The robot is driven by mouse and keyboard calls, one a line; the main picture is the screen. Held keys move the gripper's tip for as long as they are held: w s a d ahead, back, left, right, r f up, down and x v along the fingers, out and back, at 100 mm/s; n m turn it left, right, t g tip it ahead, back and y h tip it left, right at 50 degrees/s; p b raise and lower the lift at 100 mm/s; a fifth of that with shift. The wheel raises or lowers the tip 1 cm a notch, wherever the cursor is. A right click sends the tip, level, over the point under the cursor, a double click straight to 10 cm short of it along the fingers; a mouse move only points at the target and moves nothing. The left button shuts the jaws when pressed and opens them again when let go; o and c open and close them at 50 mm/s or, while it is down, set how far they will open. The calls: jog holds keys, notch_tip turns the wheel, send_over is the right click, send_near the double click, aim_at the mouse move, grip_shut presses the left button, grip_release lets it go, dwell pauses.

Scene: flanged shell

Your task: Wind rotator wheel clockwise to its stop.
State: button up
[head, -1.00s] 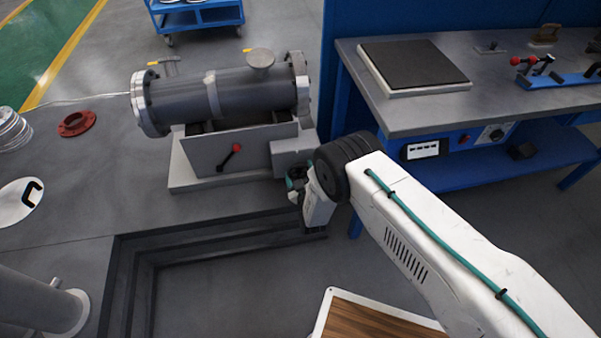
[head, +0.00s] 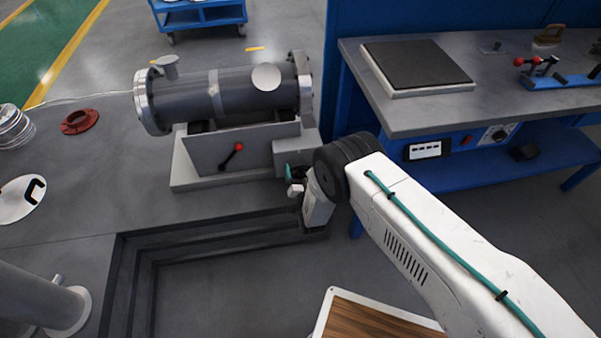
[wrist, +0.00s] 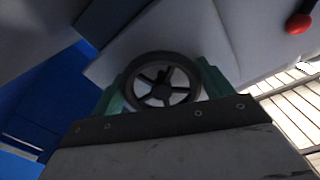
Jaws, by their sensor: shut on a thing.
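The rotator wheel (wrist: 161,88) is a dark spoked handwheel in the wrist view, on the light grey housing. My gripper (wrist: 163,78) has its green fingers on either side of the rim and is shut on it. In the head view my gripper (head: 297,180) is at the right end of the rotator (head: 205,155), and the wheel is mostly hidden there. The grey flanged shell (head: 190,100) lies across the rotator. Its round nozzle (head: 267,77) is tilted toward me, and a smaller nozzle (head: 168,68) stands near the left flange.
A red-knobbed lever (head: 232,154) is on the rotator's front; its knob also shows in the wrist view (wrist: 299,23). A blue workbench (head: 425,120) stands close on the right.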

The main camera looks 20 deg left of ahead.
jog(key=m, duration=0.5)
jog(key=shift+s+a+r+m, duration=0.1)
jog(key=shift+m, duration=0.2)
jog(key=shift+r+m, duration=0.1)
jog(key=shift+m, duration=2.1)
jog(key=o, duration=0.9)
jog(key=v, duration=0.7)
jog(key=shift+s, duration=0.4)
